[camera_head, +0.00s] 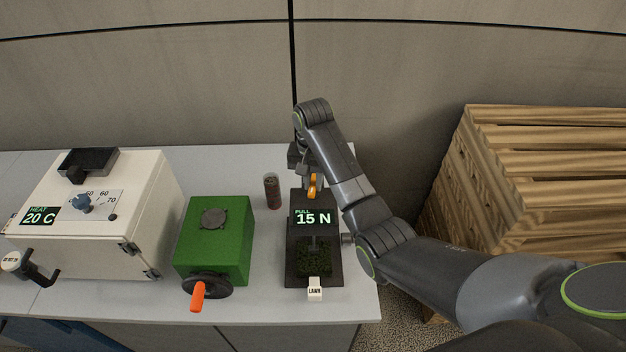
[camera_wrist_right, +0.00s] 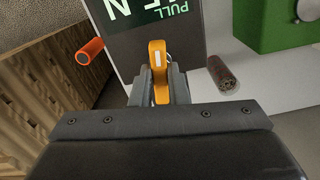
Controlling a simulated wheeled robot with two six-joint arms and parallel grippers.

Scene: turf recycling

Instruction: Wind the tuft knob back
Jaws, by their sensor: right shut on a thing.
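The pull tester (camera_head: 288,245) is a dark stand with a display reading "PULL 15 N". A dark green turf piece (camera_head: 314,262) sits on its base, with a white tag reading "LAWN" in front. A yellow-orange knob (camera_head: 312,184) is at the back of the display; it also shows in the right wrist view (camera_wrist_right: 158,62). My right gripper (camera_head: 308,176) reaches down behind the display. In the wrist view its fingers (camera_wrist_right: 158,88) are shut on both sides of the knob. My left gripper is not in view.
A green box (camera_head: 225,240) with an orange-handled crank (camera_head: 198,296) stands left of the tester. A white heater (camera_head: 110,210) reading 20 C is further left. A speckled cylinder (camera_head: 272,191) stands near the knob. Wooden pallets (camera_head: 530,160) are stacked at the right.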

